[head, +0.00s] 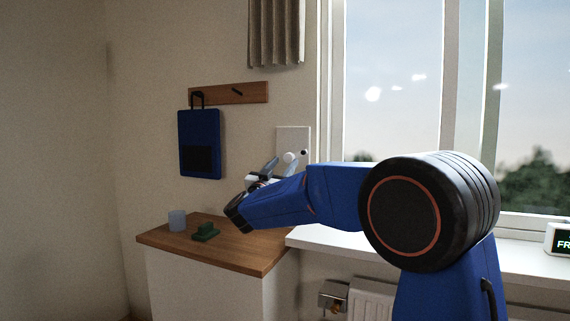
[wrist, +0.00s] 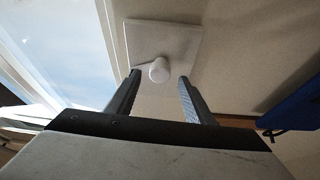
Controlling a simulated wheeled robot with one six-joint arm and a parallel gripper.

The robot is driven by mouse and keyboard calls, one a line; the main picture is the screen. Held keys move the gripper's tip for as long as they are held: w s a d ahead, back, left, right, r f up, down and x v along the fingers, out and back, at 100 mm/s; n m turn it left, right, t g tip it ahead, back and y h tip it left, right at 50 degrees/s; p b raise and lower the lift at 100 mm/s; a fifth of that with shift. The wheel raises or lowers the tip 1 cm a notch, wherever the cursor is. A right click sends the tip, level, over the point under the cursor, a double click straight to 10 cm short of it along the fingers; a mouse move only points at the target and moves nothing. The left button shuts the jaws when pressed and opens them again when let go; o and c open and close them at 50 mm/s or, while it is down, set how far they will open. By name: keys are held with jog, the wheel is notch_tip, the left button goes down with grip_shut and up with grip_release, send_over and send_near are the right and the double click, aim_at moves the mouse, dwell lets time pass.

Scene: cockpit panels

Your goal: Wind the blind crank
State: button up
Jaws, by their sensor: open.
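The blind crank is on a pale square wall plate (head: 300,134) beside the window. In the wrist view, the plate (wrist: 182,36) has a white arm ending in a round white knob (wrist: 158,70). The knob (head: 289,158) also shows in the head view, close to my fingers. My gripper (wrist: 160,78) is open, with one finger on each side of the knob and gaps on both sides in the picture. I cannot tell how deep the knob sits between the fingers. My gripper (head: 273,167) is partly hidden in the head view. A beige pleated blind (head: 276,32) hangs above.
A wooden-topped cabinet (head: 240,256) holds a bluish cup (head: 177,220) and a green object (head: 205,232). A blue bag (head: 199,145) hangs from a wooden rail (head: 230,93). A white windowsill (head: 335,249), radiator (head: 371,300) and small clock (head: 560,239) are to the right.

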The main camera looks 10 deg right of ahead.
jog(key=shift+x, duration=0.9)
jog(key=c, duration=1.1)
jog(key=shift+o, duration=0.2)
jog(key=shift+m, duration=0.4)
